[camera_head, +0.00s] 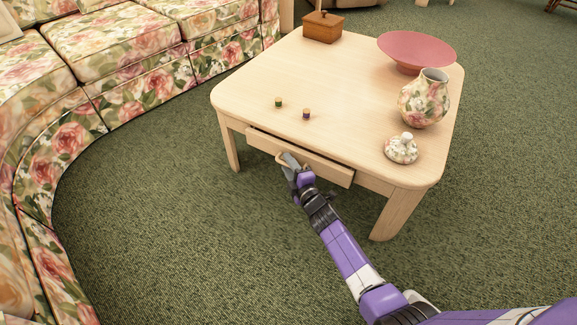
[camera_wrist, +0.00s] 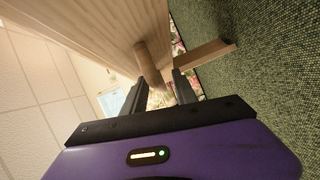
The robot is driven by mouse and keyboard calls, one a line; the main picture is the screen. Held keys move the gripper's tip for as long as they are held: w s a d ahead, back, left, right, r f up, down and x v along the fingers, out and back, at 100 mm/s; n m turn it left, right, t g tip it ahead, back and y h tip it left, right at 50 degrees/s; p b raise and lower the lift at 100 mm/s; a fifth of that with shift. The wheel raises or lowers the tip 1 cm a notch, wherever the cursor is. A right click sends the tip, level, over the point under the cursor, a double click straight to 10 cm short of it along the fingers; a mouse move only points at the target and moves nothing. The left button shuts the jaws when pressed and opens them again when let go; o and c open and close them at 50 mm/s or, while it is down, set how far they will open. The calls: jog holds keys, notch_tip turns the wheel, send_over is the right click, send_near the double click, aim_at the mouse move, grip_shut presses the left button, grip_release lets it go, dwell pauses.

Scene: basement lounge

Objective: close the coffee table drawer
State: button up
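The coffee table (camera_head: 330,75) is pale wood with rounded corners. Its drawer (camera_head: 325,172) is in the near side, and its front stands slightly out from the table frame, with a dark gap along its top. A wooden handle (camera_head: 281,158) is on the drawer front, partly hidden by my gripper (camera_head: 288,161). In the wrist view the handle (camera_wrist: 150,65) reaches toward the space between the fingertips of my gripper (camera_wrist: 160,82). The fingers are apart, and the sofa shows between them. I cannot tell whether either finger touches the handle.
On the tabletop are a wooden box (camera_head: 323,27), a pink bowl (camera_head: 416,48), a floral vase (camera_head: 424,98), its lid-like ceramic piece (camera_head: 402,148) and two small corked jars (camera_head: 306,114). A floral sofa (camera_head: 125,50) curves along the left. Green carpet (camera_head: 180,230) is clear in front.

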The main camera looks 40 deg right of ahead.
grip_shut()
dwell(1.4)
